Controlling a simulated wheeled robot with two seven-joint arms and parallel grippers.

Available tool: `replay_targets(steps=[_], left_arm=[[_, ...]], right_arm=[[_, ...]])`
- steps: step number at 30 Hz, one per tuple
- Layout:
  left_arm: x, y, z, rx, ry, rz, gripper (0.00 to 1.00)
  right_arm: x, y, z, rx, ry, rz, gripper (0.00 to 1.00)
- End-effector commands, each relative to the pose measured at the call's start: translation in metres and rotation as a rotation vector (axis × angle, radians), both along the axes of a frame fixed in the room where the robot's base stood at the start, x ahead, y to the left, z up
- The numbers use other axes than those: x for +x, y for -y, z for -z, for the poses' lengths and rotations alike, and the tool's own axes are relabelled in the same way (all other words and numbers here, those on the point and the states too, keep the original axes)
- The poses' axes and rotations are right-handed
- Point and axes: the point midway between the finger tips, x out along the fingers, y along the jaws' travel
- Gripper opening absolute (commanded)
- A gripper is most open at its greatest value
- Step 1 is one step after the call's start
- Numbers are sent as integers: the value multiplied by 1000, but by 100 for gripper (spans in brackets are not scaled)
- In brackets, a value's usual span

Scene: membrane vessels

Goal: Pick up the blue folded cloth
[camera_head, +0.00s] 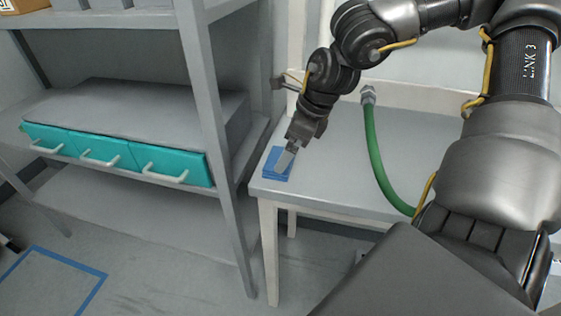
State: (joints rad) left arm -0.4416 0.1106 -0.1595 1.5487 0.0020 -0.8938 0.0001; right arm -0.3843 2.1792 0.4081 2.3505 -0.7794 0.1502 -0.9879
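The blue folded cloth (273,166) lies flat near the left end of the grey table. My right gripper (286,161) reaches down over it from the upper right, and its fingers cover part of the cloth. The fingertips are at or just above the cloth; I cannot tell if they touch it. I cannot make out a gap between the fingers, so whether they are open or shut is unclear. My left gripper is not in view.
A green hose (375,155) with a metal fitting arches over the table (335,180) right of the cloth. A grey shelf unit (215,120) with teal drawers (120,155) stands close on the left. Blue tape (95,290) marks the floor.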

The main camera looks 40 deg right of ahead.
Motion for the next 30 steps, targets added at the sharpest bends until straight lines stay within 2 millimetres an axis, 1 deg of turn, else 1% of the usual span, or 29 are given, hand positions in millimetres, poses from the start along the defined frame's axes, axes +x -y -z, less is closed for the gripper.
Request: replay_targets(steps=[1, 3, 7, 11, 17, 20, 24, 25, 30], left_arm=[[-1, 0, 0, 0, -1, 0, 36], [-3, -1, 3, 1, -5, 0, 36], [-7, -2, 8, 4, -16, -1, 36], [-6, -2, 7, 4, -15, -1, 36], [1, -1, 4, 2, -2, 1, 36], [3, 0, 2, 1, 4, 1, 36], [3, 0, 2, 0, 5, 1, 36], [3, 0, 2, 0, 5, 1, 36], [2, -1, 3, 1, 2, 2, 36]], right_arm=[[2, -2, 7, 0, -6, -1, 100], [5, -5, 16, -1, -7, 0, 100], [10, -8, 29, 0, -4, 0, 100], [12, -10, 34, -1, -2, 1, 100], [12, -10, 34, 0, -1, 1, 100], [12, -10, 34, 0, -1, 1, 88], [12, -10, 34, 0, -1, 1, 70], [12, -10, 34, 0, 0, 1, 68], [12, -9, 34, 0, 0, 1, 68]])
